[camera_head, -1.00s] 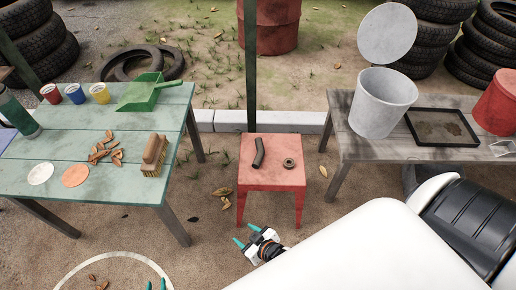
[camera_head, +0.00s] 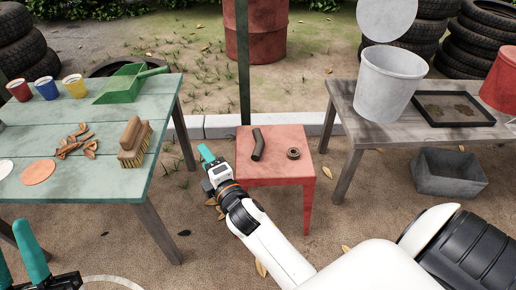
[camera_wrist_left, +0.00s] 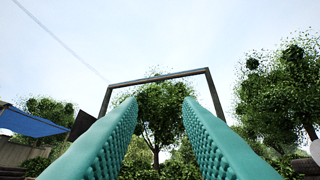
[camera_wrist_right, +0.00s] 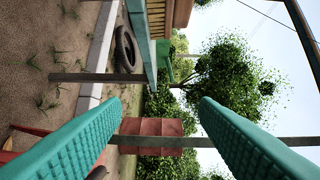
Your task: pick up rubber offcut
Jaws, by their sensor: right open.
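A dark, bent, tube-like piece (camera_head: 257,145), which looks like the rubber offcut, lies on the red stool (camera_head: 275,172). A small dark ring (camera_head: 293,153) lies to its right on the same top. My right gripper (camera_head: 207,153) is open and empty beside the stool's left edge, apart from the piece. Its two teal fingers stand wide apart in the right wrist view (camera_wrist_right: 158,103). My left gripper (camera_head: 18,245) is at the lower left of the head view. Its fingers are spread and empty, pointing at sky and trees in the left wrist view (camera_wrist_left: 152,100).
A green table (camera_head: 100,175) at left holds cups, a green dustpan (camera_head: 125,84), a brush (camera_head: 134,142) and wood chips. A grey table (camera_head: 345,100) at right holds a white bucket (camera_head: 388,85) and a tray (camera_head: 453,122). A green post (camera_head: 243,60) rises behind the stool.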

